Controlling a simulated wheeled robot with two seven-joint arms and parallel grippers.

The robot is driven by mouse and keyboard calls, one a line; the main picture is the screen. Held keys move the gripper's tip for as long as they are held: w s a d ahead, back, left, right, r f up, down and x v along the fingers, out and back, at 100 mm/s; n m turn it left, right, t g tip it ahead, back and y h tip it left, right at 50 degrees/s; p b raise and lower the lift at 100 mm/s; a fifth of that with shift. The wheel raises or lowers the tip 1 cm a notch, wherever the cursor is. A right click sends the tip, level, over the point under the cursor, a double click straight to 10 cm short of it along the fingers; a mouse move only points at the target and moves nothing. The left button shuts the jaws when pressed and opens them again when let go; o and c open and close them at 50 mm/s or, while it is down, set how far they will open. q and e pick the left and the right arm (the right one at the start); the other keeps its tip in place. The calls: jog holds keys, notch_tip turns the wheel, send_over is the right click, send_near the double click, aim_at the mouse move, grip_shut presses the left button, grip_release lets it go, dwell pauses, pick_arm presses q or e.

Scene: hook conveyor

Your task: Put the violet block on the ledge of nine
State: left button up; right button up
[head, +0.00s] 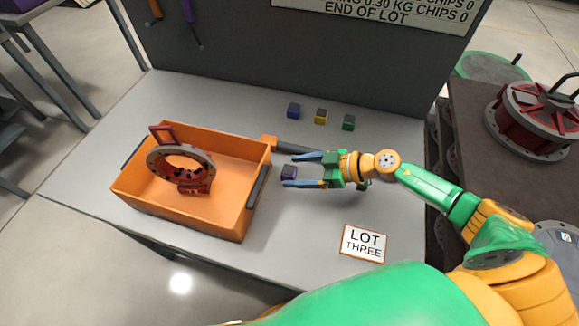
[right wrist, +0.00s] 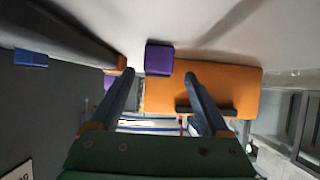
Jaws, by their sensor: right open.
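The violet block (head: 289,173) rests on the grey table, just right of the orange crate. My right gripper (head: 287,170) reaches in from the right, low over the table. Its two fingers are open and empty, with the block at their tips. In the right wrist view, the violet block (right wrist: 159,58) shows just past the gap between the fingertips (right wrist: 159,75), apart from both fingers. A ledge marked nine cannot be made out in either view. My left gripper is out of view.
The orange crate (head: 236,222) holds a dark red ring-shaped part (head: 180,163). A grey bar with an orange end (head: 269,142) lies behind the gripper. Blue (head: 294,110), yellow (head: 321,116) and green (head: 348,122) blocks stand farther back. A "LOT THREE" card (head: 364,243) lies in front.

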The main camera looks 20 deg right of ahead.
aim_at(290, 170)
jog(key=x, duration=0.2)
jog(key=shift+w+a+f, duration=0.15)
jog(key=shift+w+a, duration=0.1)
jog(key=shift+w+f, duration=0.15)
grip_shut()
notch_tip(290, 170, up, 4)
jog(key=shift+d+p, duration=0.1)
jog(key=shift+p, duration=0.75)
jog(key=s+a+r+p, duration=0.5)
jog(key=s+r+p, duration=0.4)
jog(key=s+p, duration=0.3)
jog(key=shift+s+p, duration=0.3)
jog(key=shift+s, duration=0.2)
